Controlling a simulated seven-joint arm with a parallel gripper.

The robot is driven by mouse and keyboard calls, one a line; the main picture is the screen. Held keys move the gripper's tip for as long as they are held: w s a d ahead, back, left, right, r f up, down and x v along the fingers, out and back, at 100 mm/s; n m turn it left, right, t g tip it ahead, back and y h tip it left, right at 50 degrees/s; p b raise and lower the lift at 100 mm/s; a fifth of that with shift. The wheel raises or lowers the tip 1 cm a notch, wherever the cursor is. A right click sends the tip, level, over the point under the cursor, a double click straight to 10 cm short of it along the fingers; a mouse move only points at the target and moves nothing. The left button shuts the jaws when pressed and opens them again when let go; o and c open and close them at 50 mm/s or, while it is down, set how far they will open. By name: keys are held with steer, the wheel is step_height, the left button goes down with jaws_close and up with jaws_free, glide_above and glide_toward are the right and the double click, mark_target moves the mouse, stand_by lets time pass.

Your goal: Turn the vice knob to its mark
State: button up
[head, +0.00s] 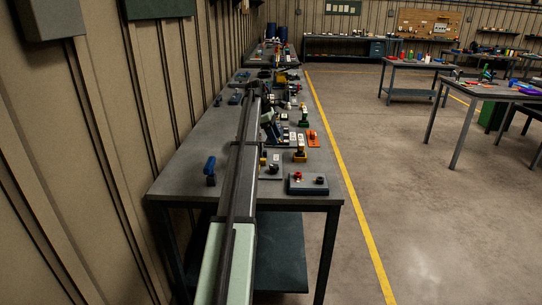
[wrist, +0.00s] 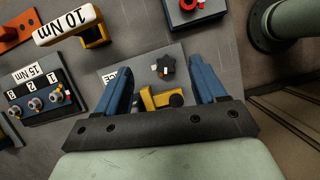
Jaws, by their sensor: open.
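The vice knob (wrist: 165,65) is a small dark, lobed knob on a light grey plate (wrist: 146,60) in the wrist view. A small white patch and a small reddish spot show at the knob; I cannot tell which is the mark. A white label ending in "CE" is partly hidden by a finger. My gripper (wrist: 160,64) is open, with its blue fingers apart on either side of the knob in the picture. I cannot tell the height between them. A yellow block (wrist: 150,100) with a black round end lies nearer the palm. In the head view the knob (head: 275,169) looks tiny.
In the wrist view, a "10 Nm" tag (wrist: 68,25) on a yellow stand and a numbered dark block (wrist: 40,97) are at left. A box with a red knob (wrist: 188,5) is at top. The bench (head: 190,165) holds several other fixtures.

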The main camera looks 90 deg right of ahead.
steer(key=s+a+m, duration=0.1)
steer(key=s+a, duration=0.2)
steer(key=s, duration=0.6)
steer(key=m+t+h, duration=0.3)
steer(key=m+t, duration=0.1)
steer(key=t, duration=0.4)
glide_toward(274, 166)
steer(key=x, duration=0.8)
steer(key=shift+d+f, duration=0.15)
steer(key=shift+d, duration=0.1)
steer(key=shift+c, duration=0.3)
steer(key=c, duration=1)
